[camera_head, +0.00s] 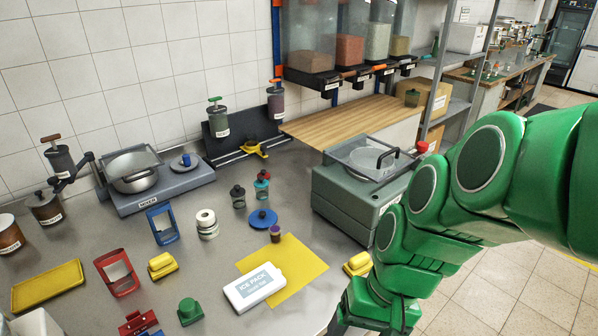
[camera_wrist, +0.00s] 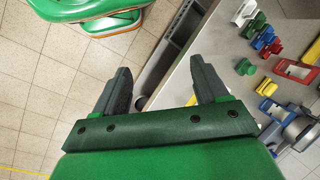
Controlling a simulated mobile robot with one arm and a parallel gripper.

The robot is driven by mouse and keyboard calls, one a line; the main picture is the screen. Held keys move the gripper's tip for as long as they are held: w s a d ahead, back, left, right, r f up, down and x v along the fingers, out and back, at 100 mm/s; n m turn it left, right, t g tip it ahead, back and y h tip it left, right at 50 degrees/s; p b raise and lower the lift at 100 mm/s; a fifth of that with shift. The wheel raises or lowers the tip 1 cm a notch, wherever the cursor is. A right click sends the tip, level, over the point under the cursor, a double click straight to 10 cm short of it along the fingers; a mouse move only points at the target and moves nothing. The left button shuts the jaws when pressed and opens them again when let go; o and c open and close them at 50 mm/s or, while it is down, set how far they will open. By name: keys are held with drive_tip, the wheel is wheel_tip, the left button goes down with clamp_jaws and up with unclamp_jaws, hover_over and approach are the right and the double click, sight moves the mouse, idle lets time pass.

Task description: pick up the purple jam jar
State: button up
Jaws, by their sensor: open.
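A small purple jar (camera_head: 275,233) stands upright in the head view, at the upper edge of a yellow mat (camera_head: 314,262) on the grey counter (camera_head: 222,277). It is small in the picture and I can make out no label. I cannot make it out in the wrist view. My gripper (camera_wrist: 161,75) is open and empty in the wrist view, with floor and the counter's edge beyond its fingers. In the head view my green arm comes down at the right, and my fingers are not visible there.
A blue round lid-like piece (camera_head: 262,219) is close behind the jar. A white labelled container (camera_head: 207,224) stands to the left. A grey machine (camera_head: 358,190) stands behind right, near my arm.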

drive_tip(key=w+a+r+m+t+y, duration=0.3)
drive_tip(key=w+a+m+y, duration=0.7)
drive_tip(key=w+a, duration=1.25)
drive_tip(key=w+d+f+m+t+y, duration=0.2)
drive_tip(key=w+f+m, duration=0.15)
drive_tip(key=w, duration=0.45)
drive_tip(key=m+t+h, duration=0.4)
drive_tip(key=m+t, duration=0.1)
drive_tip(key=m, duration=0.7)
approach(279, 235)
drive_tip(key=x, duration=0.2)
drive_tip(key=shift+w+a+f, duration=0.1)
drive_tip(key=shift+a+f, duration=0.1)
drive_tip(key=shift+a, duration=0.15)
drive_tip(key=shift+f, duration=0.2)
drive_tip(key=shift+x, duration=3.15)
drive_tip(key=shift+w+a+f, duration=0.1)
drive_tip(key=shift+w+a, duration=0.35)
drive_tip(key=shift+w, duration=0.05)
